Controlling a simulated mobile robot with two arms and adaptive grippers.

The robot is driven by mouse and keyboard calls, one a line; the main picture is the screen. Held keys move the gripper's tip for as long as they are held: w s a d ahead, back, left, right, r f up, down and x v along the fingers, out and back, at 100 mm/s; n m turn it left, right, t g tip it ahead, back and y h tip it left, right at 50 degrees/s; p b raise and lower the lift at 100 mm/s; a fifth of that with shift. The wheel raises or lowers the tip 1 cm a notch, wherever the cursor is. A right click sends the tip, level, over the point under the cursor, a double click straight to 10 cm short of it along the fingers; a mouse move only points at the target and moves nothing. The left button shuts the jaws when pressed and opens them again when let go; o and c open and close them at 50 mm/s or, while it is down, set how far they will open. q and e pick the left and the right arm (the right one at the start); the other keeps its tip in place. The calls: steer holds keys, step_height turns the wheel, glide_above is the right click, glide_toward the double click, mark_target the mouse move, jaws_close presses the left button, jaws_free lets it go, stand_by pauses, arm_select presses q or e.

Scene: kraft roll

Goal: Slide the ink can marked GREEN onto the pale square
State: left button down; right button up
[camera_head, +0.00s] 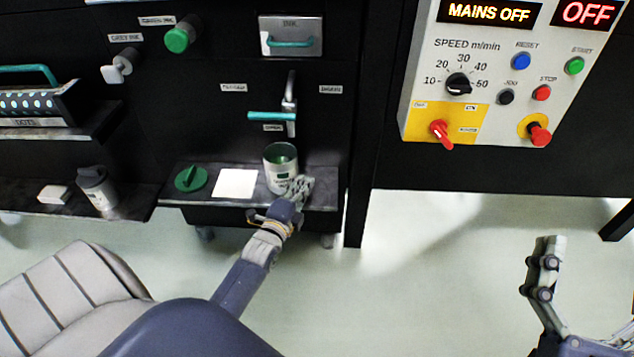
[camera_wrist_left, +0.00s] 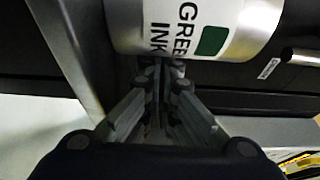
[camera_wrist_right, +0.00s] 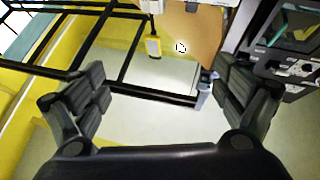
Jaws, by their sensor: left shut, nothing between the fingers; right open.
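The ink can marked GREEN (camera_head: 281,172) stands upright and open on the low shelf, to the right of the pale square (camera_head: 236,183). A gap of dark shelf lies between can and square. In the left wrist view the can (camera_wrist_left: 232,28) shows its GREEN INK label close in front of the fingers. My left gripper (camera_head: 302,186) is shut and empty at the can's lower right side; I cannot tell whether it touches the can. My right gripper (camera_head: 547,262) is open and empty, far to the right above the floor; its spread fingers show in the right wrist view (camera_wrist_right: 168,100).
A green lid (camera_head: 191,178) lies left of the pale square. A grey can (camera_head: 98,188) and a white block (camera_head: 54,194) stand on another shelf at left. A green-handled lever (camera_head: 288,112) hangs above the can. A control panel (camera_head: 500,70) is at upper right.

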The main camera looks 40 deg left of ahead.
mark_target(281, 184)
arm_select(q)
steer(key=s+a, duration=0.1)
steer(key=s+a+p, duration=0.1)
steer(key=a, duration=0.1)
steer(key=s+a, duration=0.1)
steer(key=shift+a+p, duration=0.3)
steer(key=shift+a, duration=0.05)
steer(key=s+a, duration=0.1)
steer(key=a, duration=0.1)
steer(key=s+a+p, duration=0.1)
steer(key=s+a, duration=0.2)
steer(key=a, duration=0.1)
steer(key=shift+s+a, duration=0.15)
steer(key=shift+a, duration=0.25)
arm_select(e)
step_height(281, 184, down, 14)
steer(key=w+d+g+h, duration=0.1)
steer(key=w+g+h, duration=0.1)
steer(key=g, duration=0.6)
steer(key=shift+w+d+h, duration=0.15)
steer(key=shift+h, duration=0.25)
